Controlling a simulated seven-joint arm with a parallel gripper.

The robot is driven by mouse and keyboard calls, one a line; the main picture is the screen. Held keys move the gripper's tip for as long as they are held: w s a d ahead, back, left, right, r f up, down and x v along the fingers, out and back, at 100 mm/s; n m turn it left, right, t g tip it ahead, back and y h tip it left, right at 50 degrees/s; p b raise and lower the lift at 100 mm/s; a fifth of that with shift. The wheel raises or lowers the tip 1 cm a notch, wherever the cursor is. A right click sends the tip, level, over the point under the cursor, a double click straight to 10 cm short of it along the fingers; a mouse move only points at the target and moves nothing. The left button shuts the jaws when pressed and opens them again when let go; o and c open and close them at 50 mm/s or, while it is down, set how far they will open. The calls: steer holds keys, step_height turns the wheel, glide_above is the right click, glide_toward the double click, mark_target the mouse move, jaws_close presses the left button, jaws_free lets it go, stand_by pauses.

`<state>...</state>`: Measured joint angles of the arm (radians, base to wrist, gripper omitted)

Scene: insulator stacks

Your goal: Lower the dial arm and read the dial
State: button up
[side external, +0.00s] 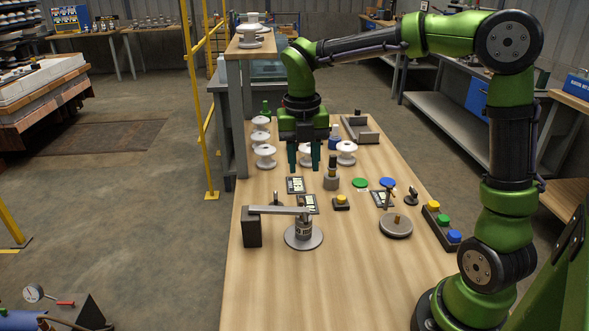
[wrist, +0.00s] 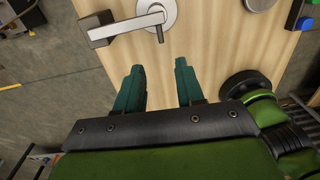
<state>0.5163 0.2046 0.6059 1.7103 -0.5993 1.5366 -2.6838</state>
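A flat grey arm (side external: 278,210) runs out level from a dark block (side external: 252,231) on the near left of the table. Its free end lies over a short grey cylinder (side external: 303,229) on a round base plate (side external: 291,241); I cannot tell if they touch. The arm (wrist: 128,25), block (wrist: 100,38) and plate (wrist: 169,14) also show at the top of the wrist view. No dial reading can be made out. My gripper (side external: 304,166) points down, open and empty, above the table beyond the arm. Its two green fingers stand apart in the wrist view (wrist: 160,68).
White insulators (side external: 265,157) stand near the gripper. A button (side external: 341,202), small dark panels (side external: 296,185) and a grey disc (side external: 396,228) lie on the table. A box with coloured buttons (side external: 441,226) sits at the right edge. The table's near end is clear.

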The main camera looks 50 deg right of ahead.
mark_target(305, 217)
steer(key=f, duration=1.3)
steer(key=shift+s+d+f, duration=0.2)
steer(key=shift+c, duration=0.3)
jaws_close()
